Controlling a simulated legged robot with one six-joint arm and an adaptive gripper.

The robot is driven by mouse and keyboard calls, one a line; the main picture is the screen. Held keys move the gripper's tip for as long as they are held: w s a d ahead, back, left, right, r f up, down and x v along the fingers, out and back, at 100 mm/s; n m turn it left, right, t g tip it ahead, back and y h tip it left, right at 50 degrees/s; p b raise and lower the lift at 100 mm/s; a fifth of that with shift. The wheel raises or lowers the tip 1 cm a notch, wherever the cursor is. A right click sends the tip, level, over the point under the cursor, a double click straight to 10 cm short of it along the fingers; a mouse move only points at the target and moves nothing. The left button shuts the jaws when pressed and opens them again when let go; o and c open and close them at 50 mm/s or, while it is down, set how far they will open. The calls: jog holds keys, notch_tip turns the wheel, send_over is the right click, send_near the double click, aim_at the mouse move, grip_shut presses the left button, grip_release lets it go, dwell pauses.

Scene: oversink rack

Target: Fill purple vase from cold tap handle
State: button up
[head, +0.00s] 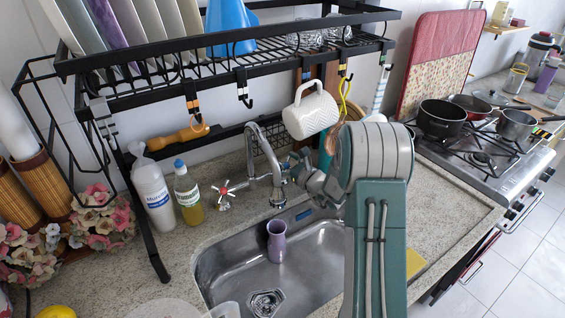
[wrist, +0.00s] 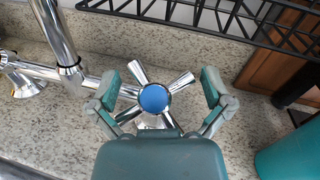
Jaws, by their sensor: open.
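The purple vase (head: 276,240) stands upright in the steel sink (head: 318,268), below the chrome faucet (head: 263,150). Whether water is in it cannot be seen. The cold tap handle (wrist: 154,98) has a blue centre and chrome spokes in the wrist view. My gripper (wrist: 160,92) is open, with one teal finger on each side of this handle. The fingers look close to the spokes, but contact is not clear. In the head view my gripper (head: 318,180) is at the tap's right side, and my arm hides part of the sink. No water stream shows at the spout.
A black dish rack (head: 230,60) spans above the sink, with a white mug (head: 311,110) hanging near my arm. Bottles (head: 187,192) and the red-centred tap handle (head: 224,194) are left of the faucet. A stove (head: 490,150) with pots is at right.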

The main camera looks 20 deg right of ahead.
jog(key=shift+d, duration=0.15)
jog(key=c, duration=1)
jog(key=shift+c, duration=0.2)
jog(key=shift+a+n+g+y, duration=0.15)
jog(key=shift+n+g+y, duration=0.55)
jog(key=shift+n, duration=0.4)
jog(key=shift+a+n+g+y, duration=0.1)
jog(key=shift+n+g+y, duration=0.4)
jog(key=shift+n+y, duration=0.45)
jog(key=o, duration=1)
jog(key=shift+o, duration=0.2)
